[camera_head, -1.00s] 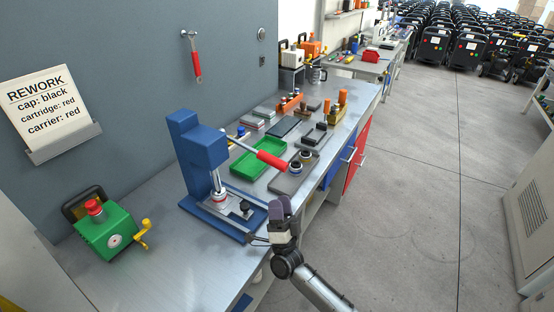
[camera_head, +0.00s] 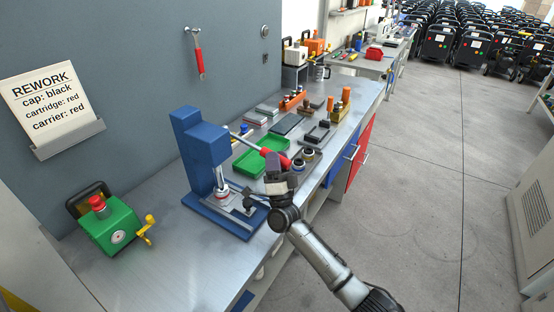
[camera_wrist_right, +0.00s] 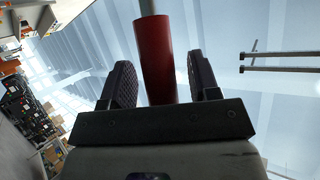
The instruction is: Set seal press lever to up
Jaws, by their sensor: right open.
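The blue seal press (camera_head: 200,150) stands on the bench, with its lever (camera_head: 246,141) reaching out to the right and sloping slightly down to a red grip (camera_head: 267,153). My right gripper (camera_head: 274,163) points up at the outer end of the grip and hides part of it. In the right wrist view the red grip (camera_wrist_right: 155,58) stands between the two open fingers (camera_wrist_right: 163,82), with gaps on both sides. Whether it is fully between the fingertips or partly beyond them is hard to tell. My left gripper is not in view.
A green box with a yellow crank (camera_head: 112,226) stands left of the press. A green tray (camera_head: 250,163) and several small parts lie on the bench behind the lever. A rework card (camera_head: 52,97) is on the wall.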

